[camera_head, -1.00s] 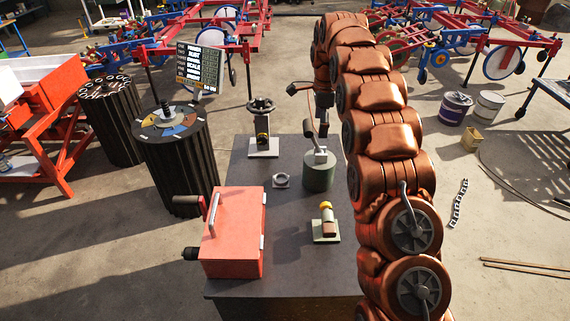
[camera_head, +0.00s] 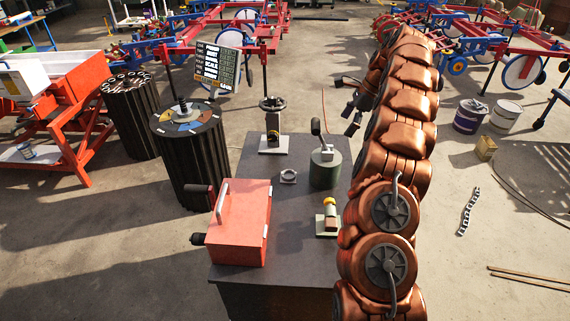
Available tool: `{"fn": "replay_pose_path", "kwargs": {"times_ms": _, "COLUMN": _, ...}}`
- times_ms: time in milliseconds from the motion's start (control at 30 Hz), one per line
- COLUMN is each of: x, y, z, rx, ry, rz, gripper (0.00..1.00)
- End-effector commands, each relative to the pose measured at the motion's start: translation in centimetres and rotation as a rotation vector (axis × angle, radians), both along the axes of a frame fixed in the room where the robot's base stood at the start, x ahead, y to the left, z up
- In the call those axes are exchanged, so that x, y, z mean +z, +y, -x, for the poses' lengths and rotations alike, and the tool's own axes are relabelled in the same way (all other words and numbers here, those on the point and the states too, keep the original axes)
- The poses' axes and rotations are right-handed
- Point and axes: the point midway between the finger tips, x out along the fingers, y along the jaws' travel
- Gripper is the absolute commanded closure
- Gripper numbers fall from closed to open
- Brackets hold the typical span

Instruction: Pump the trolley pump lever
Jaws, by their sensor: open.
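A dark trolley top (camera_head: 262,200) stands in the middle of the head view. On its right side sits a green cylinder (camera_head: 325,173) with a light fitting on top and an upright lever (camera_head: 317,130) with a dark end, which looks like the pump lever. My gripper (camera_head: 346,104) is open and empty, to the upper right of the lever in the picture and apart from it. Its two dark fingers are spread. My copper-coloured arm comes up along the right and covers part of the trolley's right edge.
On the trolley are a red box (camera_head: 243,215) with a handle, a small ring (camera_head: 288,176), a dark-topped stand (camera_head: 273,125) and a small block with a yellow knob (camera_head: 328,218). A black ribbed drum (camera_head: 193,165) stands to the left. Buckets (camera_head: 469,116) stand on open floor at right.

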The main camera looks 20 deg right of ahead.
Motion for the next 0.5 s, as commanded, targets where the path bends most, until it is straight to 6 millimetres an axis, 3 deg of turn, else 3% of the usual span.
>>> {"fn": "replay_pose_path", "kwargs": {"times_ms": 500, "x": 4.9, "y": -1.6, "z": 0.7, "rx": 0.002, "ry": 0.0, "rz": 0.005, "gripper": 0.04}}
